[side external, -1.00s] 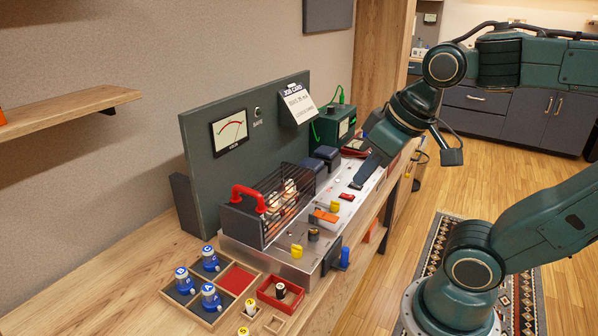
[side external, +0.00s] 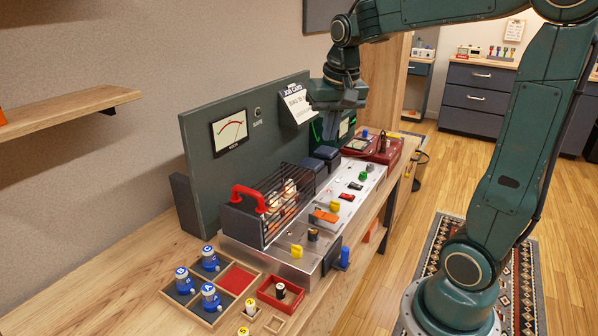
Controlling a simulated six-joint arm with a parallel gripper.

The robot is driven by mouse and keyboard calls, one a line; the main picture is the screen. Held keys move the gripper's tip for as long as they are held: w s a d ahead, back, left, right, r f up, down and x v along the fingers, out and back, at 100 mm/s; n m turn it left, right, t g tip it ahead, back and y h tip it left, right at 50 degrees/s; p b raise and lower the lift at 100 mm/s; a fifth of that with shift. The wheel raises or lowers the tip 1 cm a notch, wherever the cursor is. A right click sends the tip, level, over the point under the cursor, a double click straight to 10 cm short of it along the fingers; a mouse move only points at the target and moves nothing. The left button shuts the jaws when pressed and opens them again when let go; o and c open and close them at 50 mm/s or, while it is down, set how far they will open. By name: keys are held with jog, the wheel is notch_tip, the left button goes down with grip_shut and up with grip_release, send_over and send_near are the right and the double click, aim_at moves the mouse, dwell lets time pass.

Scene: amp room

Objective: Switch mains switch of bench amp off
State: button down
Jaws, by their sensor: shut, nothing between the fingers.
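The bench amp (side external: 290,272) is a long metal chassis on the wooden bench, with a dark meter panel behind it. My gripper (side external: 333,131) points down above the chassis's far end, in front of the green box. It is shut and empty, apart from the controls.
A caged section with glowing tubes and a red handle (side external: 250,195) stands on the near part of the chassis. A job card (side external: 297,106) hangs on the panel. A dark red box (side external: 375,147) stands beyond.

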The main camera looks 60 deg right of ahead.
jog(key=w+d+f+m+g, duration=0.1)
jog(key=w+d+f+m, duration=0.2)
jog(key=d, duration=0.3)
jog(key=w+d+f+m+g, duration=0.1)
jog(key=w+d+f+m, duration=0.15)
jog(key=d, duration=0.45)
jog(key=m+g+y, duration=0.1)
jog(key=m+g, duration=0.1)
jog(key=m, duration=0.2)
send_over(350, 196)
jog(key=w, duration=0.2)
notch_tip(350, 196, down, 10)
jog(key=shift+r, duration=0.2)
jog(key=shift+f, duration=0.15)
jog(key=f, duration=0.4)
jog(key=s+f, duration=0.1)
jog(key=f, duration=0.8)
jog(key=shift+s+f, duration=0.3)
jog(key=shift+s, duration=0.05)
jog(key=shift+s+f, duration=0.15)
jog(key=shift+f, duration=0.2)
jog(key=shift+a, duration=0.1)
